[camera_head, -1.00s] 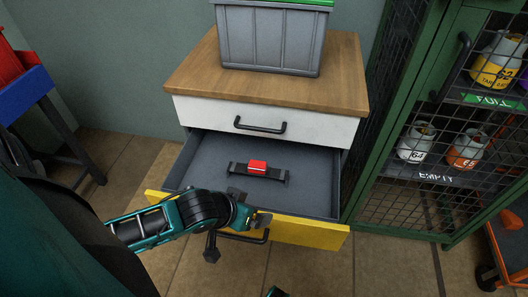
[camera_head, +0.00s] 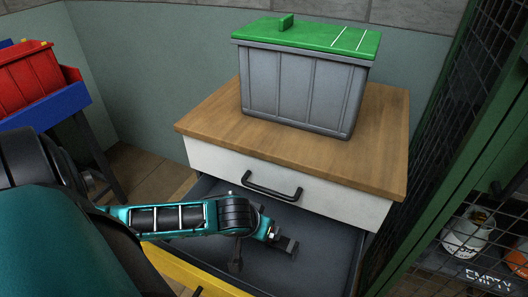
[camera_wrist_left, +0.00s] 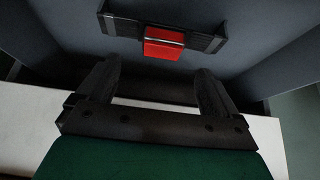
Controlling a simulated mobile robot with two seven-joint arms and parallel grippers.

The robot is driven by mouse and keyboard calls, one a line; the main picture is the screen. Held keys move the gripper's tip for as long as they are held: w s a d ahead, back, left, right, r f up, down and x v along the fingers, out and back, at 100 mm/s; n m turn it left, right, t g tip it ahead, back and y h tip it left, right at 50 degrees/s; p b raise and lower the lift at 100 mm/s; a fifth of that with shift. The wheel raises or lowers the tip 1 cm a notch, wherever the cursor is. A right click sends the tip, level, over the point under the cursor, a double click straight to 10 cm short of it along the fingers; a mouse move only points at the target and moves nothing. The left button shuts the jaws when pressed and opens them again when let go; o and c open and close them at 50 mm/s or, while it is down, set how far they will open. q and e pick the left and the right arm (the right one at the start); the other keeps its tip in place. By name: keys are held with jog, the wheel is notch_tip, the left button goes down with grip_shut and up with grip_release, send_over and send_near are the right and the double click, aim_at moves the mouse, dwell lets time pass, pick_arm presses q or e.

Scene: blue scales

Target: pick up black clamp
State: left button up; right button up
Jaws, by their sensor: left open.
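The black clamp (camera_wrist_left: 130,28) shows in the left wrist view as a dark bar with a red block (camera_wrist_left: 163,42) at its middle. It lies in the open grey drawer (camera_head: 320,250), just beyond my left fingertips and apart from them. In the head view I cannot see the clamp; my left arm and gripper cover that part of the drawer. My left gripper (camera_head: 286,244) is over the drawer, open and empty. Its two spread fingers (camera_wrist_left: 155,68) show in the wrist view. My right gripper is not in view.
The drawer's yellow front (camera_head: 190,275) is below my left arm. The white upper drawer with a black handle (camera_head: 270,187) is closed above it. A grey bin with a green lid (camera_head: 300,85) stands on the wooden top (camera_head: 205,125). A green mesh cage (camera_head: 465,110) is at right.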

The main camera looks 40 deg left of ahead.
pick_arm(q)
jog(key=b+x, duration=0.1)
jog(key=x, duration=0.3)
jog(key=b+x, duration=0.1)
jog(key=x, duration=0.2)
jog(key=shift+s+a+f+b, duration=0.1)
jog(key=shift+s+f+b, duration=0.05)
jog(key=shift+s+b, duration=0.15)
jog(key=c, duration=1.2)
jog(key=shift+c, duration=0.2)
jog(key=shift+r, duration=0.2)
